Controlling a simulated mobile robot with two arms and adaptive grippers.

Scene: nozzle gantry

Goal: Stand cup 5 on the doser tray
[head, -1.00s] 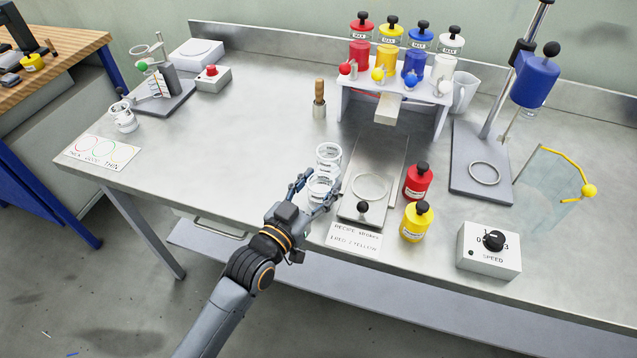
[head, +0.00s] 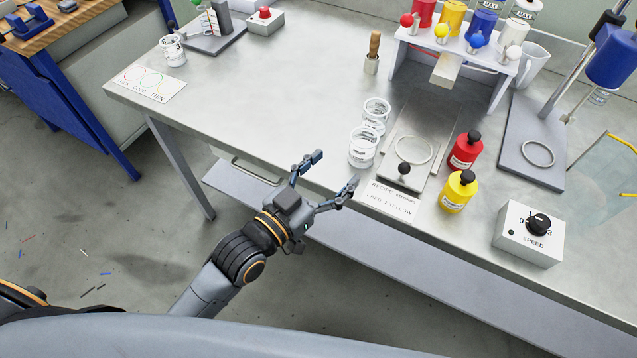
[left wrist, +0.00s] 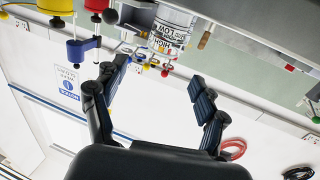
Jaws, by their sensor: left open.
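Two clear cups with printed labels stand close together on the bench, left of the doser tray (head: 432,112): a front cup (head: 362,150) and a rear cup (head: 377,108). I cannot read which is cup 5. The tray is a grey plate with a white ring and a black knob; no cup stands on it. My left gripper (head: 332,173) is open and empty near the bench's front edge, short of the front cup. In the left wrist view a labelled cup (left wrist: 172,24) shows beyond the open fingers (left wrist: 160,88). My right gripper is not in view.
A red bottle (head: 465,151) and a yellow bottle (head: 458,191) stand right of the tray. A recipe card (head: 393,199) lies in front. The doser stand (head: 497,93) rises behind. A wooden-handled tool (head: 373,52) stands behind the cups.

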